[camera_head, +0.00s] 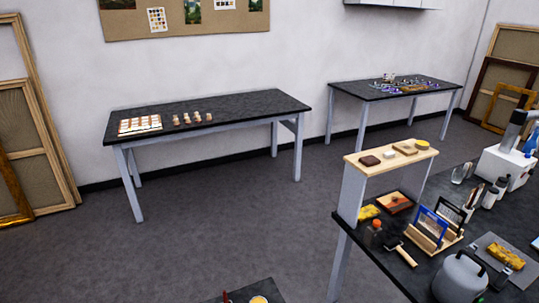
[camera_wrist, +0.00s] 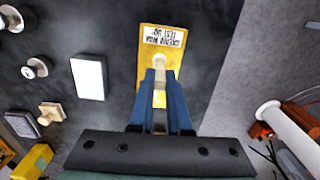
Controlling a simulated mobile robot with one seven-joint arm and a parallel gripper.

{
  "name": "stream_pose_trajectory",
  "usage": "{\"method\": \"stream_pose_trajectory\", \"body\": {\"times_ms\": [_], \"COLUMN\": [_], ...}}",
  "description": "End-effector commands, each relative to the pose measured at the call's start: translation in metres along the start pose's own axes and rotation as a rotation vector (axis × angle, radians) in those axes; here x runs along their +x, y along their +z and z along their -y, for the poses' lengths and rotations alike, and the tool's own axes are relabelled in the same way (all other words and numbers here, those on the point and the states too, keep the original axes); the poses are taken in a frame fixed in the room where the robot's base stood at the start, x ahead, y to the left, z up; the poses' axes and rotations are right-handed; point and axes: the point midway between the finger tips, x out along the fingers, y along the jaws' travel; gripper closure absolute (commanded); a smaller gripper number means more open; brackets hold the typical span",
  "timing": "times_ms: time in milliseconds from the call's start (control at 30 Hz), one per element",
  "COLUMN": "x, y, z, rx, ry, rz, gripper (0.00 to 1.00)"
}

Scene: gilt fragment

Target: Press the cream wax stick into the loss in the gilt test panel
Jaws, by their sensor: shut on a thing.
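In the wrist view, the gilt test panel (camera_wrist: 148,66) is a yellow board with an upside-down white label (camera_wrist: 164,37) at its far end. It lies on a dark table top under my gripper. My gripper (camera_wrist: 160,75) has blue fingers that point at the panel and are shut on the cream wax stick (camera_wrist: 160,61). The stick's cream end shows between the fingertips, over the panel's middle. I cannot tell whether the stick touches the panel. The loss is not visible; the stick and fingers cover that part. My gripper is not seen in the head view.
In the wrist view, a white block (camera_wrist: 88,77), a wooden-handled tool (camera_wrist: 50,113) and a yellow block (camera_wrist: 34,160) lie left of the panel. A white cylinder (camera_wrist: 290,122) is at right. The head view shows a bench with samples (camera_head: 210,108) across grey floor.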

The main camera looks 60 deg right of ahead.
Motion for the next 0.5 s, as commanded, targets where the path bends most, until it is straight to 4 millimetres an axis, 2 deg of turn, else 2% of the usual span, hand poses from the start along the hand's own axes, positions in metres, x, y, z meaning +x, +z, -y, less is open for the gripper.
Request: {"method": "stream_pose_trajectory", "body": {"times_ms": [500], "x": [-0.039], "y": [0.0], "z": [-0.001], "rx": [0.0], "ry": [0.001], "rz": [0.0], "gripper": [1.0]}}
